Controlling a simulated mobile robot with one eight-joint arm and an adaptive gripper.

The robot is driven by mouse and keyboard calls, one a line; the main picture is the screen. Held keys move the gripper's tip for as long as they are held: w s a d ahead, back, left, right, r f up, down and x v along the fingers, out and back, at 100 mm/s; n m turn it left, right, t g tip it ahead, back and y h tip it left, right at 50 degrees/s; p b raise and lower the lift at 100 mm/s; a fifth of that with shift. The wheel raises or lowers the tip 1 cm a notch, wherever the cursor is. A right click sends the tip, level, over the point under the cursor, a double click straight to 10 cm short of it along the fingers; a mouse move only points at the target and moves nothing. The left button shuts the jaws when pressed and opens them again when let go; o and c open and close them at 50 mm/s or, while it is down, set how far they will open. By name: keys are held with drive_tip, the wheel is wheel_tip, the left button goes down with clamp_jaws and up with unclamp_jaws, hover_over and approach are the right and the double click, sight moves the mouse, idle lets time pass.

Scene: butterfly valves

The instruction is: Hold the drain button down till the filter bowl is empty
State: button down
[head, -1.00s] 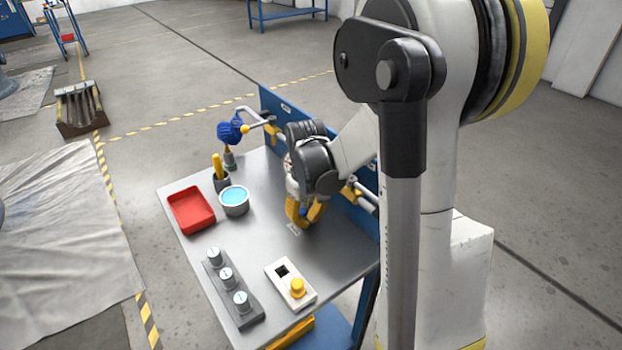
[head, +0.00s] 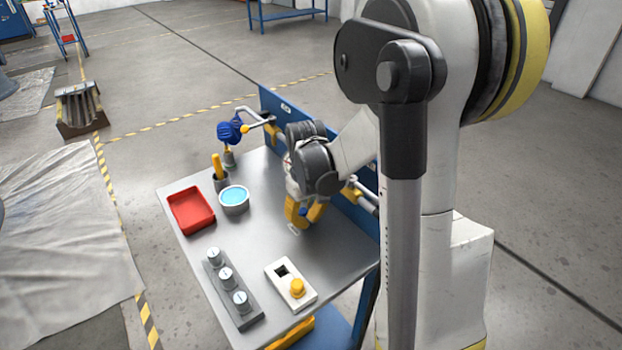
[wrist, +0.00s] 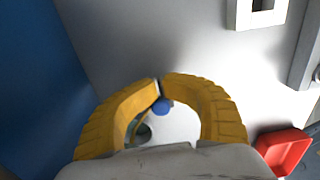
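My gripper (head: 307,222) hangs low over the steel bench, close to the blue back panel, fingers pointing down. In the wrist view its yellow fingers (wrist: 162,82) curve in until their tips almost meet. A small round blue part (wrist: 163,107) shows inside the loop of the fingers; I cannot tell whether they touch it, or whether it is the drain button. A dark round spot (wrist: 143,131) shows below it. I cannot make out the filter bowl or its level; my gripper and wrist hide that part of the panel in the head view.
A pipe with a blue handle (head: 230,131) is behind. The bench middle is clear.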

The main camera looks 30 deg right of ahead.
sight(303, 211)
drive_tip(key=shift+w+f, duration=0.1)
drive_tip(key=shift+w, duration=0.6)
drive_tip(key=shift+w+r+p, duration=0.2)
drive_tip(key=shift+r+p, duration=0.55)
drive_tip(key=shift+p, duration=0.05)
wheel_tip(303, 211, up, 3)
drive_tip(key=shift+r+p, duration=0.1)
drive_tip(key=shift+p, duration=1.1)
drive_tip(key=shift+w+r+p, duration=0.25)
drive_tip(key=shift+w+p, duration=0.05)
drive_tip(key=shift+w+r, duration=0.1)
drive_tip(key=shift+w, duration=0.3)
drive_tip(key=shift+r+p, duration=0.25)
drive_tip(key=shift+p, duration=0.2)
drive_tip(key=shift+s+r, duration=0.2)
drive_tip(key=shift+r, duration=0.05)
drive_tip(key=shift+f, duration=0.15)
drive_tip(key=shift+s+d, duration=0.1)
drive_tip(key=shift+s, duration=0.15)
